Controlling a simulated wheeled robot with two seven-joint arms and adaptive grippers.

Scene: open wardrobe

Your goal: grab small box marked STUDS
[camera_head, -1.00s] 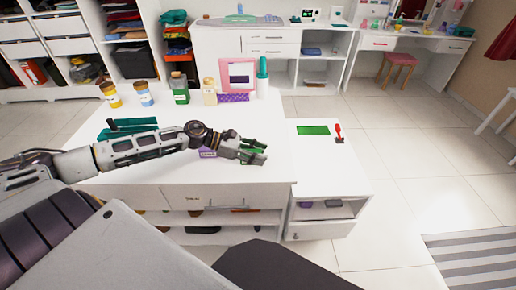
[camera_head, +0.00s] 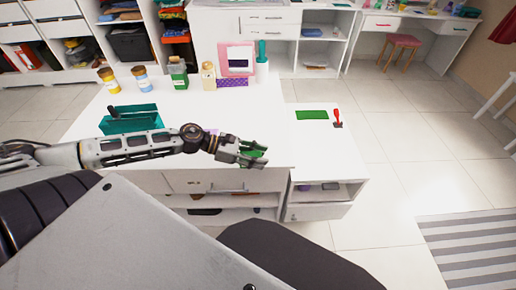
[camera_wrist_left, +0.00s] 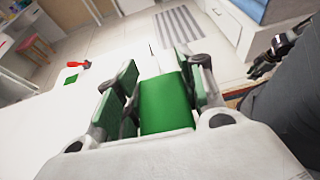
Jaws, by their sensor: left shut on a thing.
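A small green box (camera_wrist_left: 166,103) sits between the fingers of my left gripper (camera_wrist_left: 160,85) in the left wrist view. The gripper is shut on it, with the fingers on both sides of the box. No STUDS marking can be read on it. In the head view the left gripper (camera_head: 256,152) is over the front edge of the white worktop, and only a little of the green box (camera_head: 252,154) shows between the fingers. In the left wrist view a dark, gripper-like part at the right looks like my right gripper (camera_wrist_left: 270,57); its fingers are unclear.
The white worktop (camera_head: 90,150) holds a teal tray (camera_head: 130,120), several jars and bottles, and a pink frame (camera_head: 237,60). A lower side surface (camera_head: 325,150) bears a green mat (camera_head: 312,115) and a red-handled tool (camera_head: 337,117).

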